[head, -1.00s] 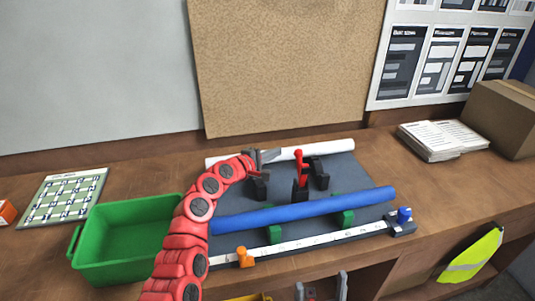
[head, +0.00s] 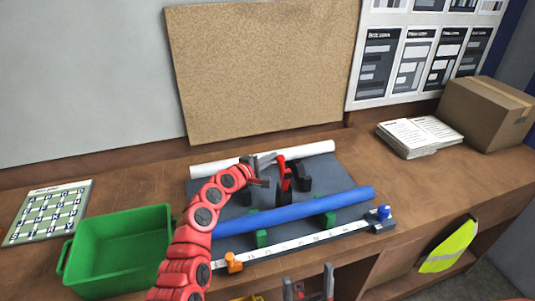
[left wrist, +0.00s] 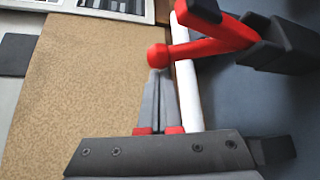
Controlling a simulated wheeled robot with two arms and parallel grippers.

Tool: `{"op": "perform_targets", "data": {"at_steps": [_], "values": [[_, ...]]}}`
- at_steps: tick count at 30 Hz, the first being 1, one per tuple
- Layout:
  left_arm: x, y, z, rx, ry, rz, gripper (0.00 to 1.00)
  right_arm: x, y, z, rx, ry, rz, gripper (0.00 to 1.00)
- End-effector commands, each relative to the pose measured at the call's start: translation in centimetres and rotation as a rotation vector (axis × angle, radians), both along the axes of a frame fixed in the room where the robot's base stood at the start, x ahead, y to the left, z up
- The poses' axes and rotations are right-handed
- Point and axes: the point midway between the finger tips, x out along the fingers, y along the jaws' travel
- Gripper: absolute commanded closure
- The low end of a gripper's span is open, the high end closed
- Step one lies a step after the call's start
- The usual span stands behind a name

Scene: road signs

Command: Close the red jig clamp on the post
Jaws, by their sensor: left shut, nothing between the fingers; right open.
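The red jig clamp (head: 282,167) has its red lever standing up on the grey jig board. In the left wrist view the lever (left wrist: 205,48) ends in a round red knob. A white post (head: 225,164) lies along the back of the board and runs behind the lever in the wrist view (left wrist: 187,95). My left gripper (head: 271,158) is shut and empty, just left of the lever. In the wrist view its fingertips (left wrist: 158,76) are at the knob; contact is unclear. My right gripper (head: 308,284) is open and empty at the bottom edge, away from the clamp.
A blue tube (head: 295,212) rests on green supports (head: 261,238) in front of the clamp. A white ruler rail (head: 290,244) runs along the front. A green bin (head: 120,211) stands left, and papers (head: 420,136) and a cardboard box (head: 485,110) right.

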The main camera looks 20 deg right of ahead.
Motion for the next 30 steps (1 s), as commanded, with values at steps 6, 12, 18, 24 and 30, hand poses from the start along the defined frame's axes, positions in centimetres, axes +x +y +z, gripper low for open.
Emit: {"op": "perform_targets", "data": {"at_steps": [6,12,18,24,30], "values": [[-0.1,0.0,0.0,0.0,0.0,0.001,1.0,0.0,0.0,0.0,0.0,0.0,0.0,0.12],[-0.1,0.0,-0.1,-0.001,-0.003,0.001,1.0,0.0,0.0,-0.1,0.0,0.0,0.0,0.12],[-0.4,0.0,-0.1,-0.001,-0.045,0.001,1.0,0.0,0.0,-1.3,0.0,0.0,0.0,0.12],[-0.7,0.0,0.1,0.001,-0.07,0.0,1.0,0.0,0.0,-1.8,0.0,0.0,0.0,0.12],[-0.9,0.0,0.3,0.003,-0.104,0.0,1.0,0.0,0.0,-2.6,0.0,0.0,0.0,0.12]]}}
